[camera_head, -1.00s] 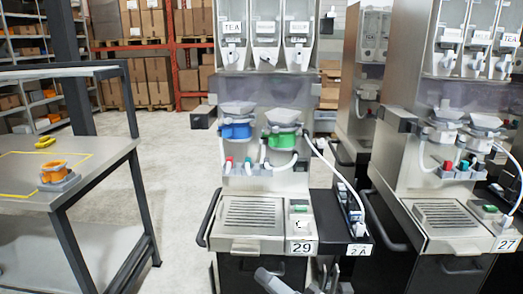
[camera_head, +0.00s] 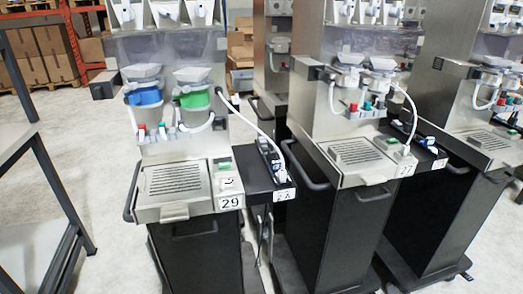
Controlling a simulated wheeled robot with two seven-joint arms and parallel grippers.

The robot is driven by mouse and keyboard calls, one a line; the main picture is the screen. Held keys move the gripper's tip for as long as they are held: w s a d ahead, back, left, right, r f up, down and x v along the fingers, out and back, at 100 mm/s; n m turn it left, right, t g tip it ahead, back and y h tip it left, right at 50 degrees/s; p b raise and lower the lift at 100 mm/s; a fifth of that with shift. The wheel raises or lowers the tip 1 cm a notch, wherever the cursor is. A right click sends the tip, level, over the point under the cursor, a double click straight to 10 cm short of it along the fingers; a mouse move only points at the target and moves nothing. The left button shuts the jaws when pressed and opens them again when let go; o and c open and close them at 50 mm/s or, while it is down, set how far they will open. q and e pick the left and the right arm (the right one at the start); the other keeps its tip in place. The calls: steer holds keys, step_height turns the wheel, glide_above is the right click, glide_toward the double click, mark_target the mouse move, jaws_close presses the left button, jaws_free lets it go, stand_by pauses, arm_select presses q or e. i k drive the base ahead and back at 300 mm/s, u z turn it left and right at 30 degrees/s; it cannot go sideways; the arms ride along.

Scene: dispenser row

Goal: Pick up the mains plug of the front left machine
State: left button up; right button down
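The front left machine (camera_head: 185,187), marked 29, stands left of centre with a blue canister (camera_head: 145,97) and a green canister (camera_head: 192,99). A dark side tray (camera_head: 258,183), marked 2 A, is on its right side. A white line (camera_head: 247,122) arcs from the machine down to this tray. A small blue and white item (camera_head: 275,160) sits in the tray where the line ends; I cannot tell whether it is the mains plug. Neither of my grippers is in view.
A second machine (camera_head: 357,152), marked 27, stands close to the right, with another (camera_head: 490,140) beyond it. A grey workbench frame (camera_head: 45,180) is at the left edge. Pale floor (camera_head: 98,135) is free between bench and machine 29.

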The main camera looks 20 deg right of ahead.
mark_target(272, 155)
steer(key=z, duration=2)
steer(key=i, duration=1.2)
steer(key=u, duration=1.85)
